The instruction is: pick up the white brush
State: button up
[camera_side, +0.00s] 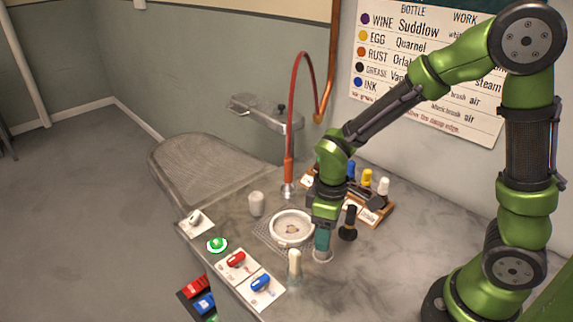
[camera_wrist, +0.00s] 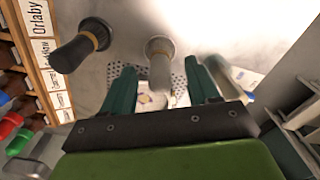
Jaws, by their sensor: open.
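The white brush (camera_wrist: 160,66) stands upright on the counter, with its pale handle pointing up toward the wrist camera. In the side view only its grey round base (camera_side: 322,256) shows, below my fingers, and the handle is hidden. My gripper (camera_side: 322,238) points down over it, with teal fingers. In the wrist view my gripper (camera_wrist: 160,75) is open, with one finger on either side of the white handle. I see a gap on both sides and no clear contact.
A black-handled brush (camera_side: 348,224) stands close by, beside the labelled bottle rack (camera_side: 376,212). A white dish (camera_side: 292,228) sits left of my gripper. A pale upright bottle-like object (camera_side: 294,264) stands in front, near red (camera_side: 236,261) and blue (camera_side: 261,283) switches. A red hose (camera_side: 294,100) rises behind.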

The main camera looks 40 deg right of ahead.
jog(key=shift+w+f, duration=0.1)
jog(key=shift+f, duration=1.8)
grip_shut()
